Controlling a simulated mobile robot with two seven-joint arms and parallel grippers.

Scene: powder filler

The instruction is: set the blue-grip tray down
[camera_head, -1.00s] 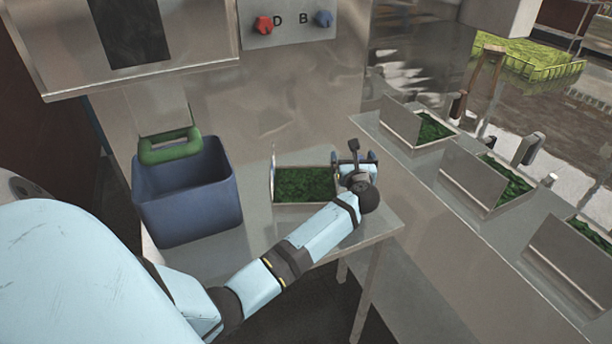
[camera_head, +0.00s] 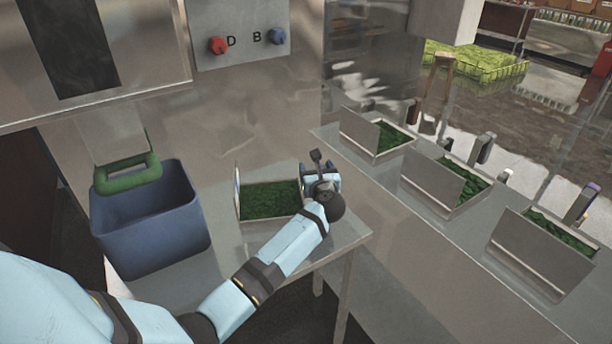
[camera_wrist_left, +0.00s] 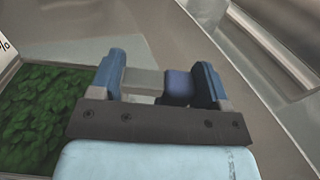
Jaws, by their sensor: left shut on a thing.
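The blue-grip tray (camera_head: 238,192) is a shallow metal tray with a raised panel at its left end and green leafy-looking contents. It is over the small metal table beside the blue bin; I cannot tell whether its base touches the tabletop. My left gripper (camera_head: 320,172) is at the tray's right end. In the left wrist view, my left gripper (camera_wrist_left: 160,82) is shut on the blue grip (camera_wrist_left: 178,86), between its two blue fingers. The tray's green contents (camera_wrist_left: 40,112) show at the left there. My right gripper is not in view.
A blue bin (camera_head: 150,235) with a green handle (camera_head: 128,175) stands left of the tray. Several similar trays, such as this one (camera_head: 440,185), line the counter on the right. A panel (camera_head: 240,45) with red and blue knobs is behind. The table's front right (camera_head: 345,232) is bare.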

